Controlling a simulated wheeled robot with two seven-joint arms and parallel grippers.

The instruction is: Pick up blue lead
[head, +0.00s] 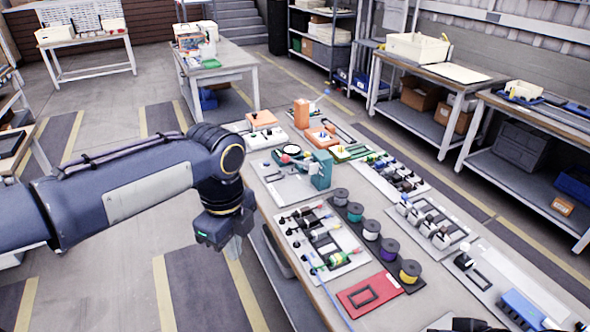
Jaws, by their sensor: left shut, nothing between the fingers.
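A thin blue lead (328,297) runs along the near left part of the workbench, from the tray of cables and connectors (322,243) toward the bench's front edge. Its far end among the tray parts is too small to make out. My left gripper (235,250) points down just beyond the bench's left edge, left of that tray. It is shut and empty, and apart from the lead. My right gripper does not show; only a dark part, which I cannot identify for certain, appears at the bottom edge.
Several wire spools (372,230) stand in a row right of the tray, with a red panel (369,295) in front. A magnifier stand (320,170) with a teal post is behind. More trays fill the bench's right side. Open floor lies left of the bench.

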